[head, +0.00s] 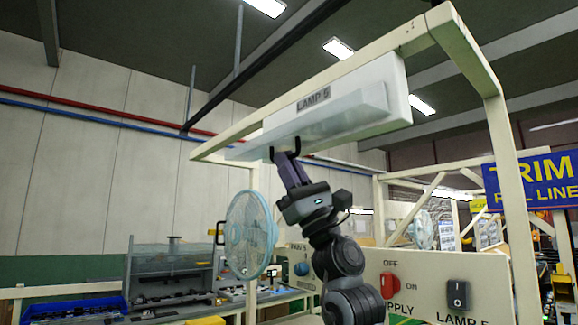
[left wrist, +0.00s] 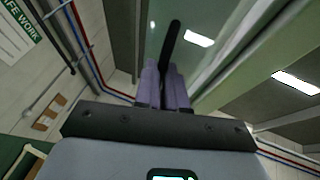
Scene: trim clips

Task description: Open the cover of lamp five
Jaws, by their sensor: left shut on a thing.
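The lamp housing (head: 395,88), a pale box labelled LAMP 5, hangs from the overhead beam in the head view. Its frosted, see-through cover (head: 350,108) runs along the underside and reaches left past the housing. A dark handle (head: 272,154) shows at the cover's lower left; it also shows in the left wrist view (left wrist: 170,42). My left gripper (head: 287,157) reaches up from below to this handle. In the left wrist view its purple fingers (left wrist: 163,80) are closed around the handle's end. I cannot tell how far the cover is swung. My right gripper is out of view.
A cream frame (head: 505,170) surrounds the lamp, with a post at the right. Below are a panel (head: 415,285) with a red supply knob (head: 389,285) and a LAMP 5 switch (head: 458,295). A blue fan (head: 249,234) stands left of my arm.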

